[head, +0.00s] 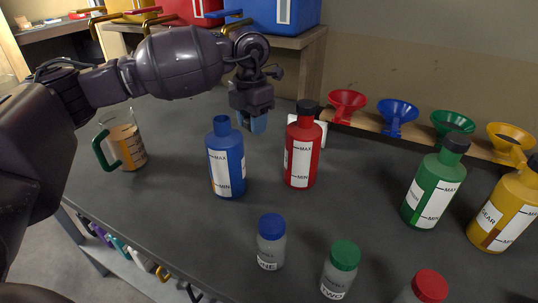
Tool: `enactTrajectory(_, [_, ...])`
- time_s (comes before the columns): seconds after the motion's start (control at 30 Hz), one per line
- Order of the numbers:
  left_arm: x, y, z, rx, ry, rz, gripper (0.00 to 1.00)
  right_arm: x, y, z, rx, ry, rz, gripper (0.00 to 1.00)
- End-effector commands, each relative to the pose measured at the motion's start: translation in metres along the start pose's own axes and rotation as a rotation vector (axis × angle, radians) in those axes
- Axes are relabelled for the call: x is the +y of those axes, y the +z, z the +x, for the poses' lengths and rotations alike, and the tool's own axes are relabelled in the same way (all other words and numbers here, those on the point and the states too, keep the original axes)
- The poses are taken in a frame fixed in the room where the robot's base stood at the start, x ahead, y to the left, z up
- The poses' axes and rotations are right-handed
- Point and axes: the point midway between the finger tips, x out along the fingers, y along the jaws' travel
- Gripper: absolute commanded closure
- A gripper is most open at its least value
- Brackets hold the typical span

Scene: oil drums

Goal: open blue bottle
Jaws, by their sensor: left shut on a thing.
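The blue bottle (226,160) stands upright on the dark table, left of the red bottle. Its narrow blue neck (222,124) shows on top with no black cap on it, unlike the other bottles. My left gripper (254,122) is above the table, to the right of the blue bottle's neck and apart from it. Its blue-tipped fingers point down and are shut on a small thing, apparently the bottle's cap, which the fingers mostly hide. My right gripper is not in view.
The red bottle (302,150) stands close to my left gripper. Green (432,188) and yellow (505,208) bottles are at the right. Small capped jars (270,246) stand in front. A measuring jug (127,147) is at the left. Coloured funnels (398,112) sit in a rack behind.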

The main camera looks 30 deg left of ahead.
Motion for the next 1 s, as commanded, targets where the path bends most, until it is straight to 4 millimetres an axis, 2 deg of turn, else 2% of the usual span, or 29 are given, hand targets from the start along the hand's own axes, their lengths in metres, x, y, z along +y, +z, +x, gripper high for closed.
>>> enactTrajectory(0.03, [0.0,0.0,0.012,0.007,-0.001,0.0,0.9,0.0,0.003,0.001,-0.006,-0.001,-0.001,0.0])
enactTrajectory(0.13, [0.0,0.0,0.029,0.009,-0.003,0.0,0.9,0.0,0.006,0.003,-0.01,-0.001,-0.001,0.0])
enactTrajectory(0.37, [0.0,0.0,0.046,0.004,-0.001,0.0,0.9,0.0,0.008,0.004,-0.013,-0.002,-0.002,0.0])
enactTrajectory(0.63, [0.0,-0.001,0.085,0.009,-0.002,0.0,0.9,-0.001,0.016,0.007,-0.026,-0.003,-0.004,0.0])
enactTrajectory(1.0, [0.0,-0.001,0.088,0.003,-0.001,0.0,0.9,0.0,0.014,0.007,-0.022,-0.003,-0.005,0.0])
